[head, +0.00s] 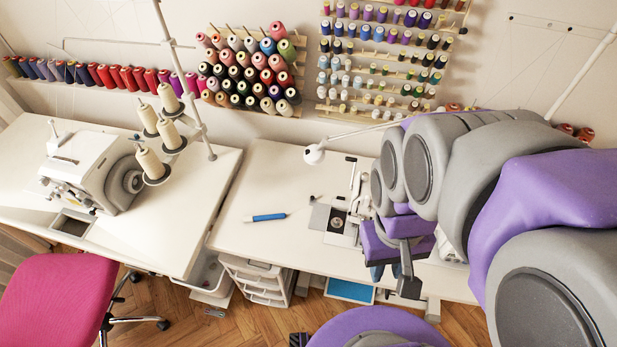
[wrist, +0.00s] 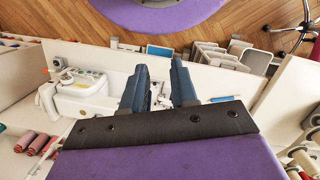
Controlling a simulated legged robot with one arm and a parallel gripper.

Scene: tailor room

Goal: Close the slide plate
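A sewing machine (head: 345,232) is set in the right-hand white table, partly hidden behind my arm. A grey metal slide plate (head: 319,217) lies at the left of its bed, beside a dark round opening (head: 338,219) that is uncovered. My gripper (head: 378,271) is to the right of and nearer than the plate in the head view, pointing downward. In the wrist view my gripper (wrist: 158,66) has its two blue fingers apart, with nothing held between them. The machine's white body (wrist: 88,92) shows left of the fingers; the plate is not clear there, partly hidden by the fingers.
A blue-handled tool (head: 268,217) lies on the table left of the machine. A lamp head (head: 314,155) hangs behind. Another machine (head: 92,170) stands on the left table, with a pink chair (head: 58,300) before it. Tabletop left of the plate is mostly clear.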

